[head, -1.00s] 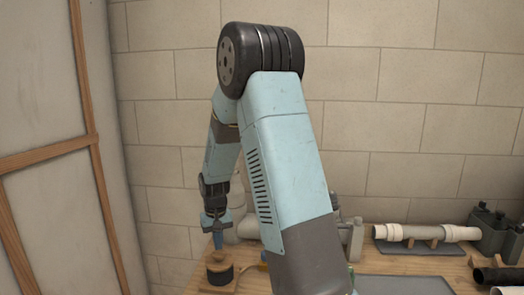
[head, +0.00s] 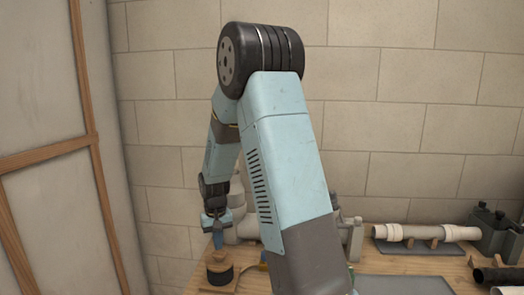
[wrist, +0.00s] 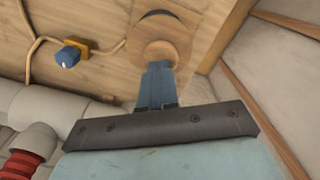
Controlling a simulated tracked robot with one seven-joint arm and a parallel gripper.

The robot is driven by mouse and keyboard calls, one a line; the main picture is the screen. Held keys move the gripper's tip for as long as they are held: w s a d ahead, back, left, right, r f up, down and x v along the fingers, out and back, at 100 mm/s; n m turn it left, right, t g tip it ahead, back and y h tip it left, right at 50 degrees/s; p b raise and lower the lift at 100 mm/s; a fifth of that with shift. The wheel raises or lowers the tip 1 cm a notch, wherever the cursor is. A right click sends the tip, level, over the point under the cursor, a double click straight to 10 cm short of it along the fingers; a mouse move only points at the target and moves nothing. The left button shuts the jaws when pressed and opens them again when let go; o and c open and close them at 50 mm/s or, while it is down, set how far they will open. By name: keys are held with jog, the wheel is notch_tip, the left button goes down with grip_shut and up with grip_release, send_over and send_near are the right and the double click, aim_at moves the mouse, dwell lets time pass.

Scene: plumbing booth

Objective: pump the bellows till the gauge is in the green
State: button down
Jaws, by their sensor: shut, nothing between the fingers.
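The bellows (head: 221,276) stands at the bench's left end in the head view, a dark round body with a wooden top. In the wrist view its round wooden top (wrist: 160,28) is at the upper middle. My gripper (head: 217,245) points down just above the bellows. In the wrist view my blue fingers (wrist: 158,68) are together and empty, their tips over the near part of the wooden top. I cannot tell whether they touch it. No gauge face can be made out in either view.
A brass fitting with a blue knob (wrist: 68,57) sits on a thin pipe left of the bellows. Grey pipework and a red ribbed part (wrist: 20,165) lie lower left. A wooden-framed panel (head: 60,150) stands left. A white pipe (head: 425,232) rests on supports at right.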

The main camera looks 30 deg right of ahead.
aim_at(219, 252)
jog(key=shift+f, duration=0.15)
dwell(0.3)
jog(key=shift+f, duration=1.75)
jog(key=shift+r, duration=1.9)
jog(key=shift+r, duration=0.2)
jog(key=s+a+r+t, duration=0.2)
jog(key=s+r+t, duration=0.2)
jog(key=s+r, duration=1.65)
jog(key=s+r+n+t, duration=0.1)
jog(key=s+r, duration=0.3)
jog(key=s, duration=0.3)
jog(key=shift+s+t, duration=0.3)
jog(key=shift+s, duration=0.1)
